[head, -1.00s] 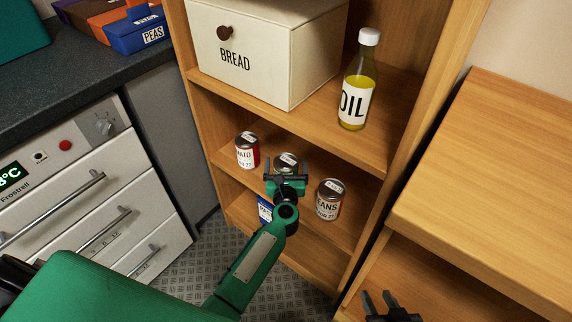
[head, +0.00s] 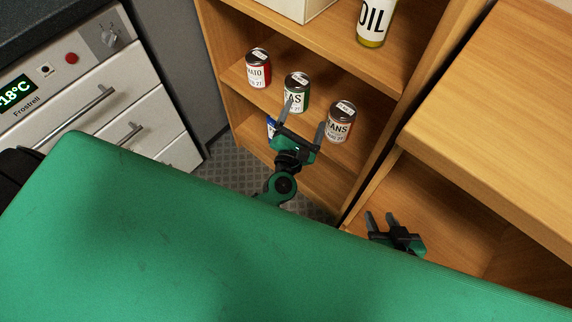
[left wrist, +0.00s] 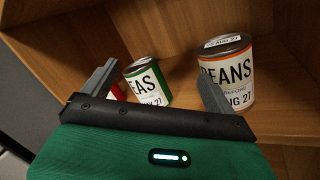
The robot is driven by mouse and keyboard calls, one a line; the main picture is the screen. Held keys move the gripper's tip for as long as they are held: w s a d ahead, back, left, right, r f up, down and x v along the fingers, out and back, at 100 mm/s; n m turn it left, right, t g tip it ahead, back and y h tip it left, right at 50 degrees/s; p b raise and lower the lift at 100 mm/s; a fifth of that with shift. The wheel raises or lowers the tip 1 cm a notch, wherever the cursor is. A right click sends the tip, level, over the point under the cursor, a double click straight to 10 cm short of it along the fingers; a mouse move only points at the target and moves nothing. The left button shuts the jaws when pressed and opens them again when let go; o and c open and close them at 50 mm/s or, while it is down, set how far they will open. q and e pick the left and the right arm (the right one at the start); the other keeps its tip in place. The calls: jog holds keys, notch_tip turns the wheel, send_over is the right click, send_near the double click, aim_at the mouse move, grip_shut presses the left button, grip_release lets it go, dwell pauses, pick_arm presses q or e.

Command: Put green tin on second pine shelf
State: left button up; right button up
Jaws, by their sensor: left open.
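The green tin (head: 303,93), with a white label ending in "EAS", stands upright on a pine shelf (head: 275,98) between a red tin and an orange-topped beans tin. My left gripper (head: 304,117) is open in front of this shelf, its fingers pointing toward the green tin. In the left wrist view the tin (left wrist: 150,84) shows between the open fingers (left wrist: 157,74), nearer the left one; it looks beyond the fingertips, and I see no contact. My right gripper (head: 380,218) is open and empty at the lower right, by the wooden unit.
The red tin (head: 258,70) stands to the left and the beans tin (head: 339,123) close on the right. The shelf above holds an oil bottle (head: 374,22) and a cream bread bin (head: 290,8). A blue box (head: 271,127) is partly hidden lower down. A freezer (head: 90,90) stands left.

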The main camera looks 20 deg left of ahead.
pick_arm(q)
jog(key=s+d+r+m+g+h, duration=0.15)
jog(key=s+m+h, duration=0.25)
jog(key=m, duration=0.5)
jog(key=s+d+m+g+h, duration=0.25)
jog(key=s+m, duration=0.25)
jog(key=m, duration=0.3)
jog(key=s+a+f+m+g+y, duration=0.1)
jog(key=s+m+g, duration=0.3)
jog(key=s+m, duration=0.6)
jog(key=a+f+m, duration=0.1)
jog(key=m, duration=0.4)
jog(key=shift+a+f+m+g, duration=0.2)
jog(key=shift+m+g, duration=0.1)
jog(key=shift+g, duration=0.1)
jog(key=shift+d, duration=0.1)
